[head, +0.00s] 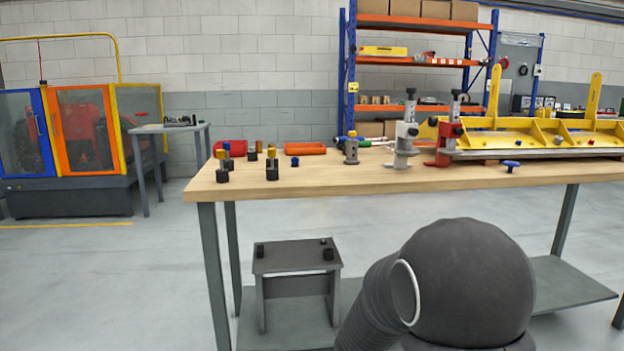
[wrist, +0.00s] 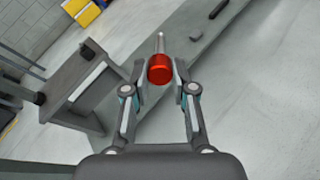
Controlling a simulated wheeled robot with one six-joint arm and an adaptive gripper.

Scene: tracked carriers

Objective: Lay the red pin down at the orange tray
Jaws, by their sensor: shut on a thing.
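The red pin (wrist: 160,69) has a round red head and a thin metallic shaft pointing to the top of the wrist view. My gripper (wrist: 160,80) is shut on its red head, with one finger on each side. The orange tray (head: 305,149) is on the wooden workbench in the head view, left of centre near the back edge. It does not show in the wrist view, and the pin and my gripper do not show in the head view.
The workbench (head: 400,181) also bears a red bin (head: 231,147), several black-based pins, a grey clamp (head: 404,140), a red clamp (head: 444,145) and a yellow carrier (head: 540,136). A low grey stand (head: 297,256) is below. The bench's front middle is fairly clear.

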